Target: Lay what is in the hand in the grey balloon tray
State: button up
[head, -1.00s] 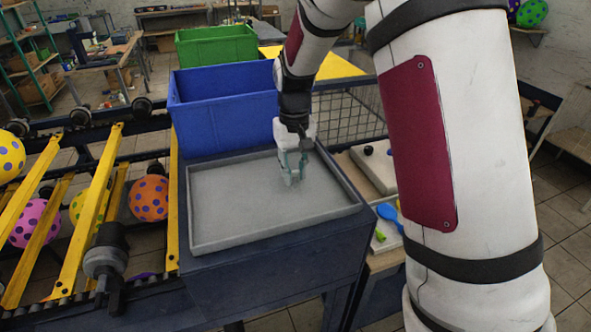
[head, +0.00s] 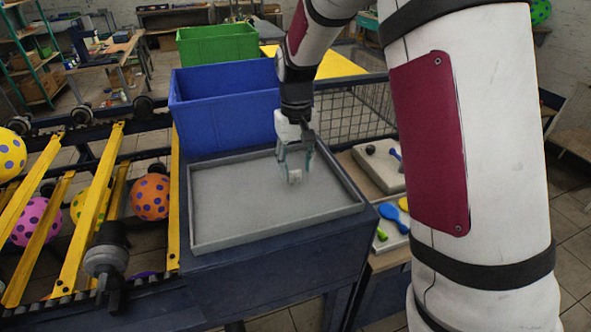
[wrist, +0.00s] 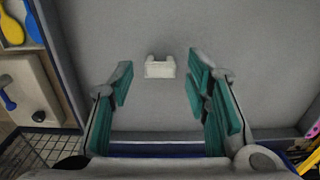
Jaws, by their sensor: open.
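A small cream-white block (head: 295,177) with a notch in one side lies on the floor of the grey balloon tray (head: 235,215), right of the middle. It also shows in the wrist view (wrist: 160,68), flat on the grey surface. My gripper (head: 296,169) is open above the block, with its teal-padded fingers to either side of it. In the wrist view a clear gap shows between the block and each finger of my gripper (wrist: 158,80). The gripper holds nothing.
A blue bin (head: 225,110) stands right behind the tray, with a green bin (head: 215,45) farther back. A conveyor with yellow bars and spotted balloons (head: 150,197) is at left. Boards with coloured paddles (head: 390,214) are at right. The tray's left half is clear.

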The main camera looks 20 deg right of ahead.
aim_at(296, 172)
notch_tip(296, 172, up, 9)
jog(key=b, duration=0.2)
jog(key=s+r+t, duration=0.2)
jog(key=s+r, duration=0.5)
jog(key=s, duration=0.4)
jog(key=s+f+t, duration=0.1)
jog(key=s+t, duration=0.2)
jog(key=s, duration=1)
jog(key=shift+f+t, duration=0.25)
jog(key=shift+t, duration=0.05)
jog(key=shift+a, duration=0.1)
